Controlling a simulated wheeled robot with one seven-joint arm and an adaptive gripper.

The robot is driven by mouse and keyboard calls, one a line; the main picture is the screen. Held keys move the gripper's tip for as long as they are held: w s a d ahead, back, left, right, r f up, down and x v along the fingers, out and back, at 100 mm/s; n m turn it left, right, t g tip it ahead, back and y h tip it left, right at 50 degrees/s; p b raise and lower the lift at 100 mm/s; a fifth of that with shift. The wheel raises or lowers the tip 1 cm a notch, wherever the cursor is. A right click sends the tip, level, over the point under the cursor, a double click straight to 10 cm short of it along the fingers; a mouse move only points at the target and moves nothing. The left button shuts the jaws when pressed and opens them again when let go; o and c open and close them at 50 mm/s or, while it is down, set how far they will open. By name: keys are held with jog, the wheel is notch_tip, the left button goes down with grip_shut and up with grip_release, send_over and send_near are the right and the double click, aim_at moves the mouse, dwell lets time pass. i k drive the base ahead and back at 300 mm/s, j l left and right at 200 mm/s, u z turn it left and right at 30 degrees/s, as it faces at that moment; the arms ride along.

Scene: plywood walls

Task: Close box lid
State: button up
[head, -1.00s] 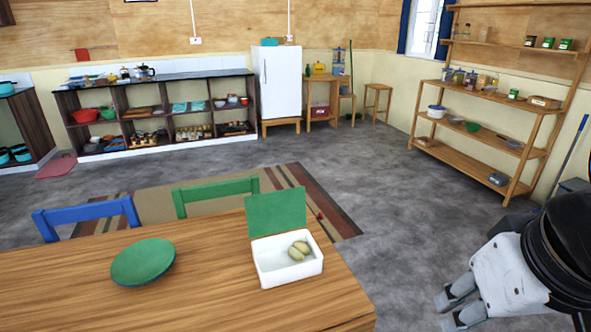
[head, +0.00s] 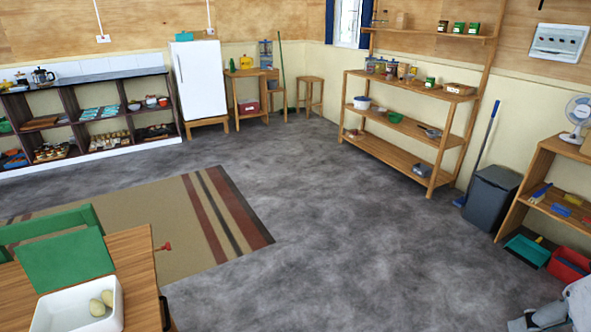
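The box is a white open container (head: 54,312) on the wooden table at the lower left of the head view. Its green lid (head: 64,262) stands up open along the box's far side. Two pale, potato-like items (head: 101,303) lie inside. Part of my gripper (head: 540,318) shows at the bottom right corner, far to the right of the box and apart from it. Most of the gripper is cut off by the frame edge, so I cannot see whether its fingers are open.
The wooden table (head: 133,262) fills the lower left corner, with a green chair (head: 40,226) behind it. A striped rug (head: 165,225) lies beyond. The grey floor right of the table is clear. A dark bin (head: 491,199) and shelves (head: 545,185) stand at the right.

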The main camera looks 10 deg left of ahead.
aim_at(54, 263)
jog(key=i+l+z, duration=0.2)
jog(key=i+l, duration=0.2)
jog(key=i+l+z, duration=0.2)
jog(key=i, duration=0.35)
jog(key=i+u, duration=0.45)
jog(key=i+l+u, duration=0.2)
jog(key=i+u, duration=0.25)
jog(key=i+j+u, duration=0.2)
jog(key=i+u, duration=0.65)
jog(key=i, duration=0.2)
jog(key=i+l+u, duration=0.25)
jog(key=i+u, duration=0.6)
jog(key=i+l+u, duration=0.15)
jog(key=u, duration=0.25)
jog(key=i+l+u, duration=0.25)
jog(key=u, duration=0.15)
jog(key=i+l+u, duration=0.2)
jog(key=l+u, duration=0.2)
jog(key=i+l+u, duration=0.15)
jog(key=l+u, duration=0.15)
jog(key=u, duration=0.15)
jog(key=i+l+u, duration=0.2)
jog(key=l+u, duration=0.25)
jog(key=i+l+u, duration=0.1)
jog(key=l+u, duration=1.25)
jog(key=i+j, duration=0.05)
